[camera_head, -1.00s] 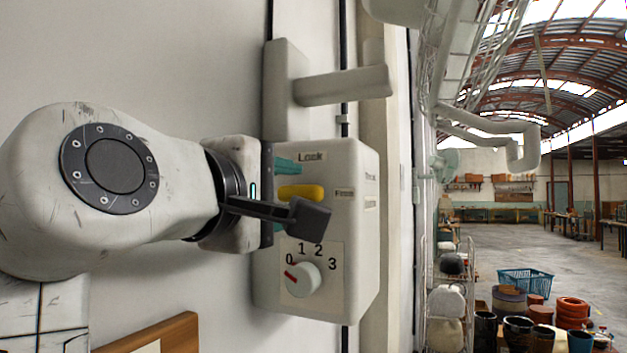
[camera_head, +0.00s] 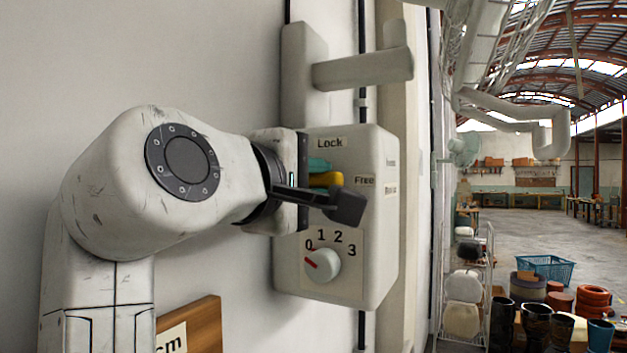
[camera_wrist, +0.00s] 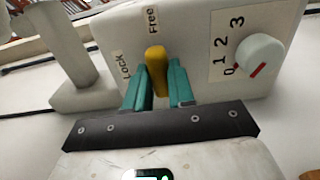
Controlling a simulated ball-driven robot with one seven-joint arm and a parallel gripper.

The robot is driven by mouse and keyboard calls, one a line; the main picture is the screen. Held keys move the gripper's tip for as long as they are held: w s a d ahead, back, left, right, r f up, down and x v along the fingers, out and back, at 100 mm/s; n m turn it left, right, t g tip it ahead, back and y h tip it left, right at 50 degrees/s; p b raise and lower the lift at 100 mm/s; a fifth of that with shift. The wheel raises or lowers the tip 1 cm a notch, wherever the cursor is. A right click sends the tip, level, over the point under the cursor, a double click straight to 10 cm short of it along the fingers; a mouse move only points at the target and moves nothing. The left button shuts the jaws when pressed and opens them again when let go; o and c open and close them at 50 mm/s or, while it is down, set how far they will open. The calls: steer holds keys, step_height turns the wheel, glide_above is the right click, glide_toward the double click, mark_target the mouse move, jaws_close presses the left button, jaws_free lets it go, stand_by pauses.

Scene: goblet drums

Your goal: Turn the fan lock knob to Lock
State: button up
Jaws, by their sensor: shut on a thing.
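The fan lock knob (camera_head: 326,180) is a yellow handle on the front of a pale box (camera_head: 350,262). The Lock label (camera_head: 330,143) is above it and the Free label (camera_head: 364,181) is to its right. The knob's outer end points toward Free. In the wrist view the knob (camera_wrist: 157,70) stands between the teal fingers of my gripper (camera_wrist: 158,88), with Lock to the left and Free above. My gripper is shut on the knob. In the head view a dark part of my gripper hides some of the knob.
A white dial (camera_head: 323,265) numbered 0 to 3 sits below the knob, its red mark near 0. A pale bracket (camera_head: 362,70) juts out above the box. A wooden board (camera_head: 190,325) is at lower left.

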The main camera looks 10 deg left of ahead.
jaws_close()
steer(key=shift+f+m, duration=0.1)
steer(key=shift+m, duration=0.3)
steer(key=m, duration=0.2)
steer(key=shift+m+b, duration=0.3)
steer(key=shift+b, duration=0.1)
steer(key=m+b, duration=0.1)
steer(key=m, duration=0.4)
steer(key=shift+f+m, duration=0.1)
steer(key=shift+m, duration=0.2)
steer(key=m+b, duration=0.1)
steer(key=m, duration=0.3)
steer(key=shift+b, duration=0.35)
steer(key=shift+m+b, duration=0.5)
steer(key=shift+m, duration=1.9)
steer(key=o, duration=0.8)
jaws_free()
